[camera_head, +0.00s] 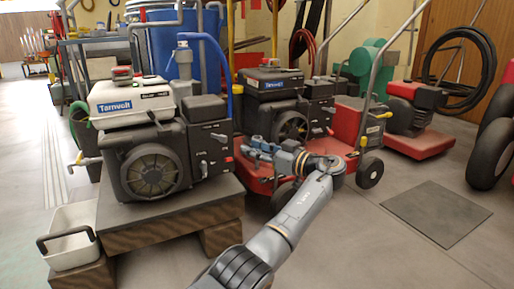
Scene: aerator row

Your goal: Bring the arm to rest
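My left arm reaches up from the bottom middle and bends at the wrist. Its gripper (253,148) points left, in front of the black engine of the middle machine (275,85). The gripper is small and dark against the engine, and I cannot tell whether its fingers are open or shut. I see nothing held in it, and I cannot tell if it touches the machine behind. My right gripper is not in view.
A white-topped engine (150,165) stands on a wooden platform (175,228) at left. A white bin (70,240) with a dark handle is beside it. Red wheeled machines (415,130) stand behind and right. A dark mat (437,212) lies on open floor at right.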

